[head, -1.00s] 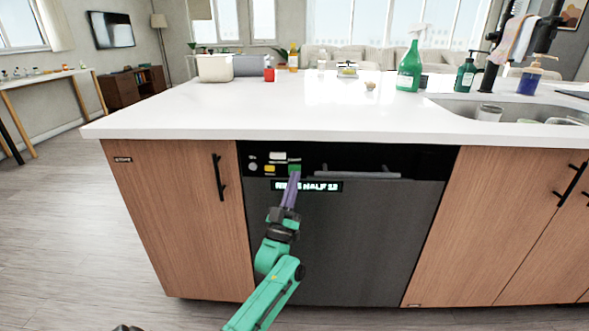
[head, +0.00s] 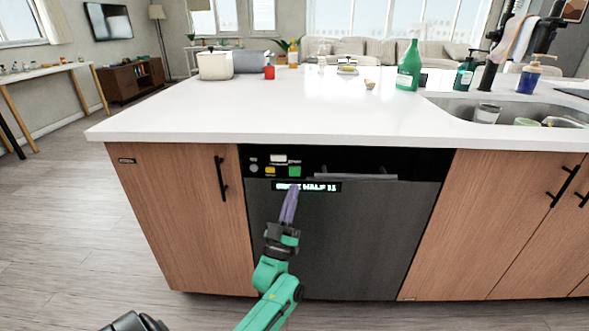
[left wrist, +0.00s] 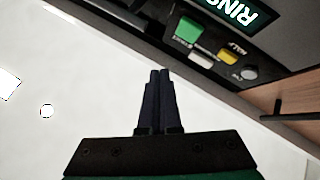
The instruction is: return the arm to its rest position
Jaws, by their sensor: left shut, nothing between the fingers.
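My left arm (head: 271,295) comes up from the bottom of the head view, in front of the dishwasher (head: 345,235). A dark rounded part at the bottom left of the head view is unclear; my right gripper does not show.
The white countertop (head: 250,115) overhangs the dishwasher. Wooden cabinets with black handles flank it, one on the left (head: 180,215) and one on the right (head: 490,215). A green spray bottle (head: 409,68) and the sink (head: 500,108) are on top. Floor at left is clear.

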